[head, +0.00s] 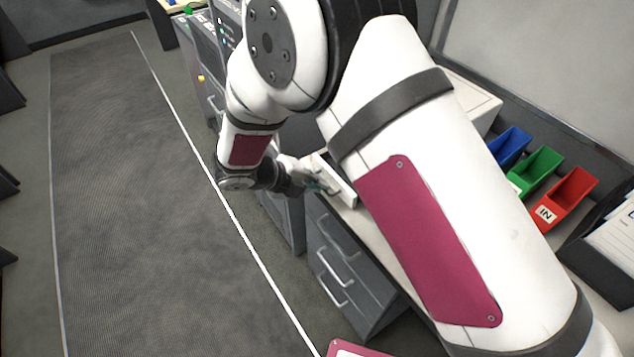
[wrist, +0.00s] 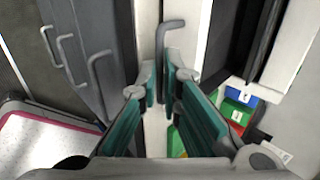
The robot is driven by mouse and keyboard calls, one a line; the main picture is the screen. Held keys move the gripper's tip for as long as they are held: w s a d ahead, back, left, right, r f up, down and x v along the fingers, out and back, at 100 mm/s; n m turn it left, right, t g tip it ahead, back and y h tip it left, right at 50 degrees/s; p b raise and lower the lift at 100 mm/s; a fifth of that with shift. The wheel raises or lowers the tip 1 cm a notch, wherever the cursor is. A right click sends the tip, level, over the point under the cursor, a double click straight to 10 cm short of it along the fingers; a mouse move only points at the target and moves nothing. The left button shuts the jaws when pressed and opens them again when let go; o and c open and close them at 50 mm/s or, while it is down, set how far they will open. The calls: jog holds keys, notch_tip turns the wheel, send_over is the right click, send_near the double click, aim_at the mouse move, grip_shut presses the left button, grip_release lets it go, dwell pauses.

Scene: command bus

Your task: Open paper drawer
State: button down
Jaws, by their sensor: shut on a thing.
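The paper drawer seems to be the white-fronted one (head: 344,192) beside my gripper in the head view; its pale front (wrist: 181,38) is near the top middle of the wrist view. A grey bar handle (wrist: 168,27) runs down between my fingers there. My gripper (head: 322,186) has its green-padded fingers (wrist: 164,88) closed around this handle. My arm hides much of the machine behind the drawer, so I cannot tell how far out the drawer is.
Grey drawers (head: 345,270) with bar handles stand below the counter. Blue (head: 508,146), green (head: 537,170) and red (head: 566,197) trays stand on the counter at right. The dark aisle floor (head: 140,200) at left is clear.

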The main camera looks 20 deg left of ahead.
jog(key=shift+a, duration=0.1)
jog(key=s+a, duration=0.6)
jog(key=s, duration=0.1)
jog(key=shift+s, duration=0.35)
dwell(0.4)
jog(key=shift+d, duration=0.1)
jog(key=c, duration=1.8)
grip_release()
jog(key=shift+c, duration=0.2)
notch_tip(320, 180, up, 7)
jog(key=s+a+p, duration=0.2)
jog(key=p, duration=0.1)
jog(key=shift+s, duration=0.15)
